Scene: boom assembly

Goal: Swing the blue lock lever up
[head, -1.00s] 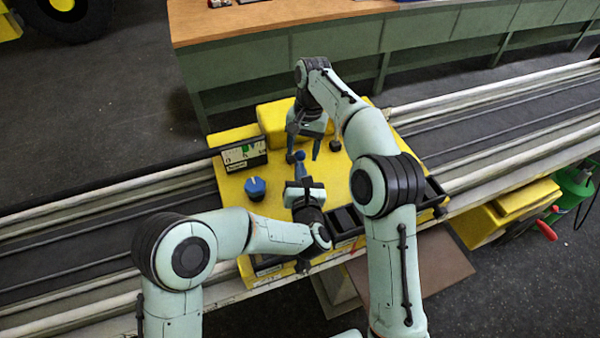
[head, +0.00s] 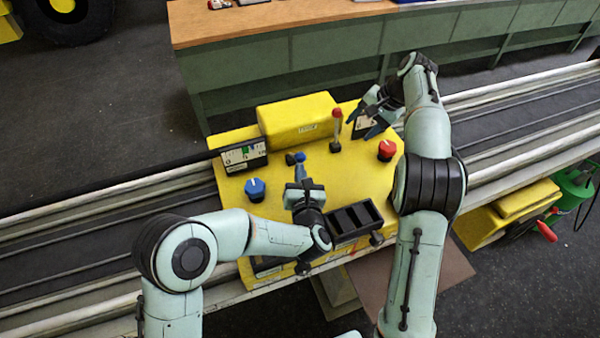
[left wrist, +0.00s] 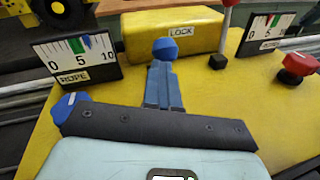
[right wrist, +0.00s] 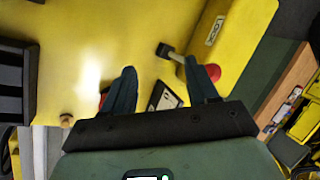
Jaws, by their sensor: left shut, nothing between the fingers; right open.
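The blue lock lever (head: 299,157) is on the yellow console, in front of the block labelled LOCK. Its faceted blue knob (left wrist: 165,50) shows in the left wrist view, straight beyond my left fingertips. My left gripper (head: 300,170) is shut with nothing between its fingers. Its fingertips are at or just below the knob; I cannot tell whether they touch, and they hide the lever's shaft. My right gripper (head: 372,115) is open and empty above the console's right side. It also shows in the right wrist view (right wrist: 163,82).
A red-tipped lever (head: 337,120) stands upright near the LOCK block (head: 298,118). A blue dial (head: 255,189) and the ROPE gauge (head: 243,156) are at the left. A red dial (head: 386,150) is at the right. A black tray (head: 355,218) is at the front edge.

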